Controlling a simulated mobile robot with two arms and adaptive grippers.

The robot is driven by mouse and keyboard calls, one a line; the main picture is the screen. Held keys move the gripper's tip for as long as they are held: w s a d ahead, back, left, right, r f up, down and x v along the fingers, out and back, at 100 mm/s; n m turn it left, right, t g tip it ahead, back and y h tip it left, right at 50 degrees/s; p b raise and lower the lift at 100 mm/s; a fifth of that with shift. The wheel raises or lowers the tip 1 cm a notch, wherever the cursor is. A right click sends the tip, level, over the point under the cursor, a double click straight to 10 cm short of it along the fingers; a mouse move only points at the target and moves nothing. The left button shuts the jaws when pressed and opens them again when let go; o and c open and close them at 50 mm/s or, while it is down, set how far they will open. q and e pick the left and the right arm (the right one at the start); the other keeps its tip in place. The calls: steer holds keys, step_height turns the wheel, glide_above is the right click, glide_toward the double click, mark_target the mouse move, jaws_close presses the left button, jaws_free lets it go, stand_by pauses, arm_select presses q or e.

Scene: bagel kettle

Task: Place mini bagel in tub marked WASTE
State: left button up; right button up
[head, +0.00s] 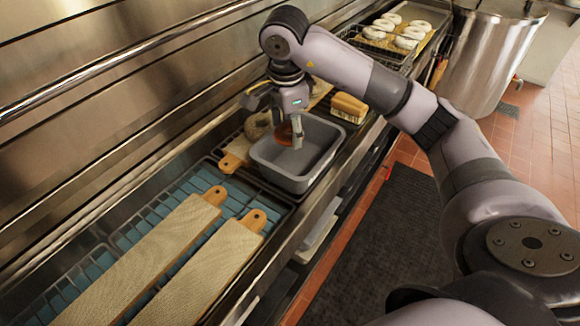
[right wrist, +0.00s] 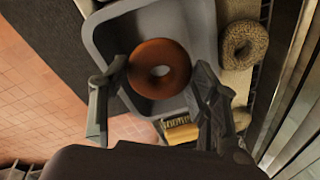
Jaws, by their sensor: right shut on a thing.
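My right gripper (head: 294,138) is above the grey tub (head: 268,168) and points down. It is shut on a brown mini bagel (head: 284,133), which it holds over the tub's opening. In the right wrist view the bagel (right wrist: 160,68) sits between the two fingers, with the grey tub (right wrist: 98,38) behind it. I cannot read any WASTE marking on the tub in these frames. My left gripper is out of view.
A seeded bagel (head: 258,125) lies on a wooden board just behind the tub. A yellow-bristled brush (head: 349,107) is beyond the tub. Long cloth-covered boards (head: 140,260) lie on the rack at left. Pale bagels (head: 405,38) sit at the back near a large metal kettle (head: 490,60).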

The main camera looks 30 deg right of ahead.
step_height(320, 180, down, 7)
steer(key=shift+f+p, duration=0.2)
steer(key=shift+p, duration=0.5)
steer(key=shift+f, duration=0.6)
step_height(320, 180, down, 4)
steer(key=shift+r+p, duration=0.2)
steer(key=shift+p, duration=0.2)
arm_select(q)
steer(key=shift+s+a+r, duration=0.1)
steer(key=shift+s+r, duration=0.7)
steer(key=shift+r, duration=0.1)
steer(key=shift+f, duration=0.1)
arm_select(e)
steer(key=shift+f, duration=0.1)
steer(key=shift+f+b, duration=0.15)
steer(key=shift+b, duration=0.15)
steer(key=o, duration=1.1)
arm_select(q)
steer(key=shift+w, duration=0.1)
